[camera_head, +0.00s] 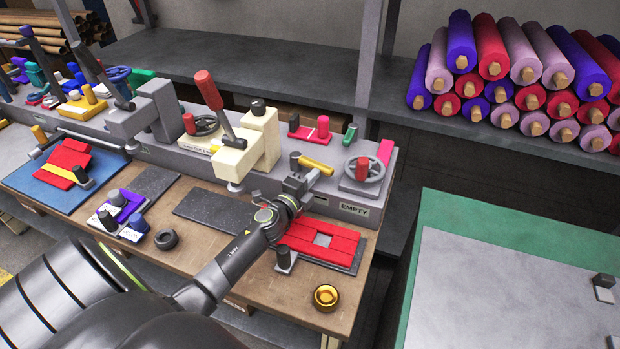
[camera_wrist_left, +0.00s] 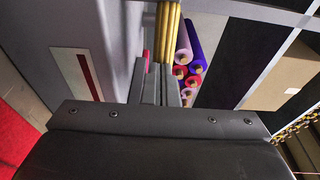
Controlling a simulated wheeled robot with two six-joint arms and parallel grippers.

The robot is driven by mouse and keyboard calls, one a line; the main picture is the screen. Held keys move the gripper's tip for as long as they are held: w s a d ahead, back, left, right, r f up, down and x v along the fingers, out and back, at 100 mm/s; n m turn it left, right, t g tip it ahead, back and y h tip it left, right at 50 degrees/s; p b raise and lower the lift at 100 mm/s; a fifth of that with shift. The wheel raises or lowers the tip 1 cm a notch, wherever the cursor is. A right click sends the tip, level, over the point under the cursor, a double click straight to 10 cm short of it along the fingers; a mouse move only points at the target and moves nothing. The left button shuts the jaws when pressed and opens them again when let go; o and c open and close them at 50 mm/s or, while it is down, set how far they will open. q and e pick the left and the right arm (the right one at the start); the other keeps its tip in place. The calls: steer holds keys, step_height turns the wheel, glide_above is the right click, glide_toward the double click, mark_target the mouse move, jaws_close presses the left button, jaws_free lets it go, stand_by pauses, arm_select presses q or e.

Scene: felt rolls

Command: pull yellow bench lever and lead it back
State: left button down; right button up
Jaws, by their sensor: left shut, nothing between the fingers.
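The yellow bench lever (camera_head: 315,165) is a short yellow bar, lying roughly level on the front of the grey bench unit, with a grey pivot at its left end. In the left wrist view its ribbed yellow handle (camera_wrist_left: 168,32) shows just beyond my fingertips. My left gripper (camera_head: 312,178) is close below the lever in the head view. Its fingers (camera_wrist_left: 158,88) are shut with nothing between them. Whether they touch the lever I cannot tell. My right gripper is not in view.
A cream press (camera_head: 262,140) with a red-handled lever stands left of the yellow lever. A grey handwheel (camera_head: 364,170) is close on its right. Red blocks (camera_head: 340,243) lie on a dark mat below. A brass knob (camera_head: 326,296) sits near the table's front edge.

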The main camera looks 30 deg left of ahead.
arm_select(q)
steer(key=y, duration=0.1)
steer(key=w+n+y+b, duration=0.1)
steer(key=shift+w+d+n+y, duration=0.3)
steer(key=shift+d, duration=0.1)
steer(key=shift+w, duration=0.2)
steer(key=shift+r, duration=0.1)
steer(key=shift+s, duration=0.1)
steer(key=shift+s+d, duration=0.1)
steer(key=shift+s, duration=0.25)
steer(key=s+d, duration=0.1)
steer(key=s, duration=0.5)
steer(key=shift+s, duration=0.3)
